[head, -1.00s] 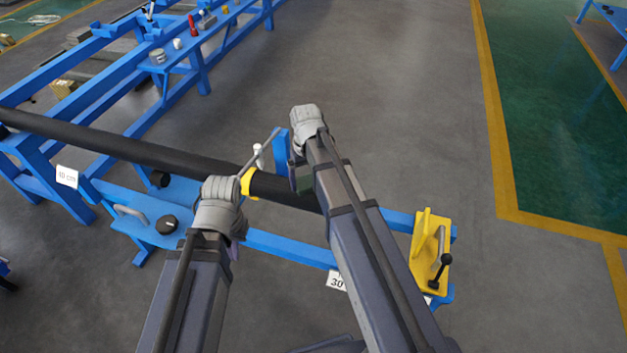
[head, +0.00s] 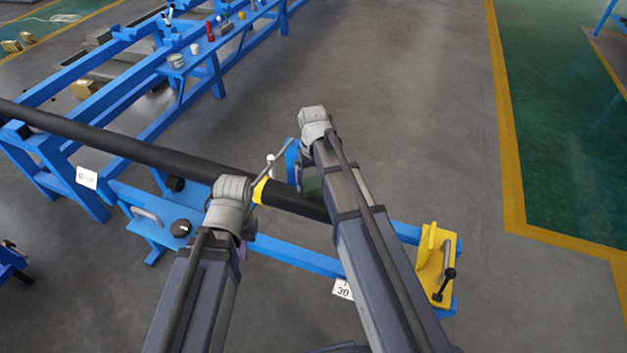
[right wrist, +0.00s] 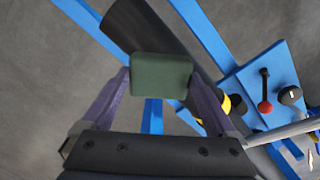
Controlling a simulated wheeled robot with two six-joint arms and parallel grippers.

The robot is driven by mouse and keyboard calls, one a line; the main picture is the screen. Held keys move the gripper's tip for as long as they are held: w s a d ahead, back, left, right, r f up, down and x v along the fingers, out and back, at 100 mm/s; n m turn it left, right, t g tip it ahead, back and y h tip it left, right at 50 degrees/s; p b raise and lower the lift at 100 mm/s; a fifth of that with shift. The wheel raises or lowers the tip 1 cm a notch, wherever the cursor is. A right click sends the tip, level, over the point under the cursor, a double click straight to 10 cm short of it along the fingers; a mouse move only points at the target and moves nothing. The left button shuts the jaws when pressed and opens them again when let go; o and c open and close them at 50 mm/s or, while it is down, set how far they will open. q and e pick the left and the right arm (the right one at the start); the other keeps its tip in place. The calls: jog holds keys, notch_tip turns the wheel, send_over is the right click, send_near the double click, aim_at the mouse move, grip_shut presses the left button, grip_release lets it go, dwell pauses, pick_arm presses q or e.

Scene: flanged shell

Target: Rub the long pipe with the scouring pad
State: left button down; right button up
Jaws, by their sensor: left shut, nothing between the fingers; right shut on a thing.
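The long pipe (head: 150,153) is dark and runs from the left edge to the middle of the head view, on blue supports. It also crosses behind the pad in the right wrist view (right wrist: 150,27). My right gripper (right wrist: 161,80) is shut on the scouring pad, a dark green block (right wrist: 162,76). In the head view the pad (head: 312,186) is partly hidden by my right arm, beside the pipe's near end. I cannot tell whether it touches the pipe. My left gripper (head: 241,248) is shut and empty, mostly hidden under its wrist, near the yellow band on the pipe.
A yellow clamp (head: 432,262) with a black-knobbed handle stands on the blue frame at right. A blue bench (head: 205,62) with jars and small tools is at the back. Grey floor (head: 400,90) is open beyond the pipe's end.

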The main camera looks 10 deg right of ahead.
jog(key=shift+r+p, duration=0.7)
jog(key=shift+r, duration=0.4)
notch_tip(320, 180, up, 3)
jog(key=p, duration=0.3)
